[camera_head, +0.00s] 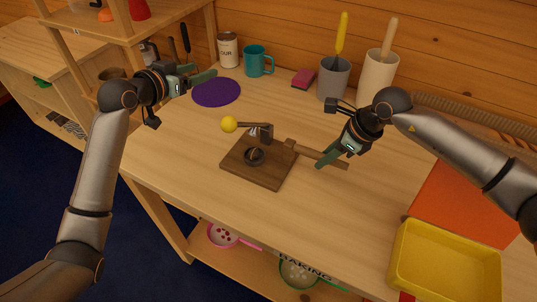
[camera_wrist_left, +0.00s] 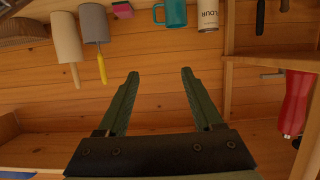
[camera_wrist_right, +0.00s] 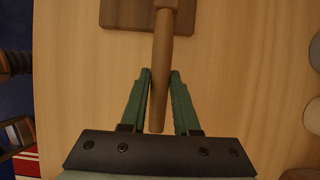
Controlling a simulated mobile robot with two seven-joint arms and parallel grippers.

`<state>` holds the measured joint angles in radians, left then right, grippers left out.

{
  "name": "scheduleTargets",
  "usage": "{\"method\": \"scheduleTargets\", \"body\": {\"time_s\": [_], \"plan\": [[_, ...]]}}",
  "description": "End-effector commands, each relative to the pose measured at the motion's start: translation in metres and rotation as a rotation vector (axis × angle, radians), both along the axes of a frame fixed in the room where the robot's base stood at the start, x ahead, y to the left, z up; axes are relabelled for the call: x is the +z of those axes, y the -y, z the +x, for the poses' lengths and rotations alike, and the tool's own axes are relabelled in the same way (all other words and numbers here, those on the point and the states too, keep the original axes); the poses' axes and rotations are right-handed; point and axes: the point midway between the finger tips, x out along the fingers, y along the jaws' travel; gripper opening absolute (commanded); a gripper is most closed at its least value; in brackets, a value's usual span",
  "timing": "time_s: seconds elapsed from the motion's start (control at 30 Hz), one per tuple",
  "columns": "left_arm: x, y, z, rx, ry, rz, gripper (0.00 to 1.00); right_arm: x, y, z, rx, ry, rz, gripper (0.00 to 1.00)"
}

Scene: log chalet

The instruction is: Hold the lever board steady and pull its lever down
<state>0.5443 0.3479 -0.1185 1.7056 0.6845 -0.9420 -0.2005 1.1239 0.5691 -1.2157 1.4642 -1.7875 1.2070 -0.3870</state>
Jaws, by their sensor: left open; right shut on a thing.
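The lever board (camera_head: 257,176) is a dark wooden plate lying on the table in the head view. Its lever is a short dark arm with a yellow ball (camera_head: 229,124) at its left end, sticking out roughly level above the board. A wooden handle (camera_head: 322,156) runs from the board to the right. My right gripper (camera_head: 335,157) is shut on this handle; the right wrist view shows the handle (camera_wrist_right: 162,60) between its green fingers. My left gripper (camera_head: 201,76) is open and empty, above the table's back left, apart from the lever.
A purple disc (camera_head: 216,92), a teal mug (camera_head: 256,62) and a flour tin (camera_head: 228,50) stand behind the board. Grey and cream holders (camera_head: 378,76) stand at the back. A yellow tray (camera_head: 445,265) lies front right. Bare tabletop surrounds the board.

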Motion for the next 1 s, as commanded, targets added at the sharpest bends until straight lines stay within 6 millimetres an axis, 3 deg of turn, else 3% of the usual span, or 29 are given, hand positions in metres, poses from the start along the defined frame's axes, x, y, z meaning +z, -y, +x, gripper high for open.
{"method": "scheduleTargets", "body": {"time_s": [0.3,0.73,1.0], "plan": [[-0.010,0.013,0.031,0.001,0.000,0.000,0.68,0.000,0.000,0.000,0.000,0.000,0.000,0.00],[-0.012,0.015,0.037,0.001,0.000,0.001,0.68,0.000,0.000,0.000,0.000,0.000,0.000,0.00],[-0.012,0.015,0.037,0.001,0.000,0.001,0.37,0.000,0.000,0.000,0.000,0.000,0.000,0.00]]}}
